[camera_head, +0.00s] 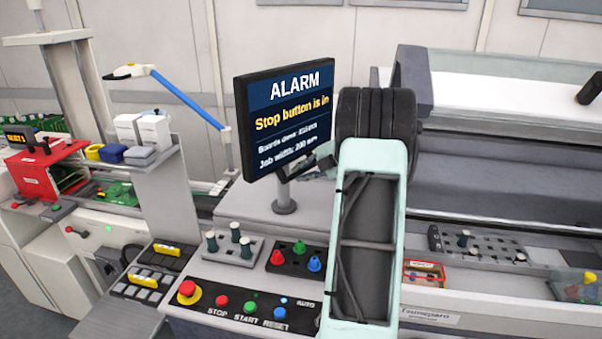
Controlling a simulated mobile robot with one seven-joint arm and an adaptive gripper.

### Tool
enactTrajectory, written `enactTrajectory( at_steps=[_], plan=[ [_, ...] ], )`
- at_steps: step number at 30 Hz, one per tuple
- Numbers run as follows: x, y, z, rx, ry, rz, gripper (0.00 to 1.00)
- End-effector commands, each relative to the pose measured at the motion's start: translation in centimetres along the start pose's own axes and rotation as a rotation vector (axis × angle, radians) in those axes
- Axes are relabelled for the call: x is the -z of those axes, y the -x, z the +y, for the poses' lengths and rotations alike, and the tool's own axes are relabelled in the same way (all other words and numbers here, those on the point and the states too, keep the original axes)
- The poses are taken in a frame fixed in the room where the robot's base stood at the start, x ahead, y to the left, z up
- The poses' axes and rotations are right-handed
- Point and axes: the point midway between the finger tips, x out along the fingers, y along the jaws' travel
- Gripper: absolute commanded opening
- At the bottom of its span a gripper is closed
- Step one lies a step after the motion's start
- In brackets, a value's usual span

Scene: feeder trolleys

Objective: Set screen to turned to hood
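The screen (287,112) is a dark monitor on a short grey post (285,195). It shows an alarm page saying "Stop button is in" and faces toward the front right of the picture. My pale green arm rises in front of the panel, and its dark joint hides the area just right of the screen. My gripper (300,168) shows only in part, at the screen's lower right edge. I cannot tell whether it touches the screen or how its fingers stand. The machine hood (500,85), white and grey, is at the right behind my arm.
Below the screen are a red stop button (187,288) and small coloured buttons. Trays with dark pegs (233,245) and coloured nozzles (298,258) stand on the ledge. A blue-armed lamp (180,92) and a grey post with bins (150,130) are left.

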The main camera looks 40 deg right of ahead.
Motion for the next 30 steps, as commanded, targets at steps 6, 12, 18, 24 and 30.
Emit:
enactTrajectory(
  at_steps=[6, 12, 18, 24, 30],
  plan=[
    [0.0, 0.0, 0.0, 0.0, 0.0, 0.0, 0.19],
    [0.0, 0.5, 0.9, -0.002, 0.003, -0.001, 0.19],
    [0.0, 2.8, 4.1, -0.008, 0.007, -0.003, 0.19],
    [0.0, 5.0, 7.0, -0.007, 0.006, -0.003, 0.19],
    [0.0, 6.0, 8.1, -0.003, 0.001, -0.001, 0.19]
  ],
)
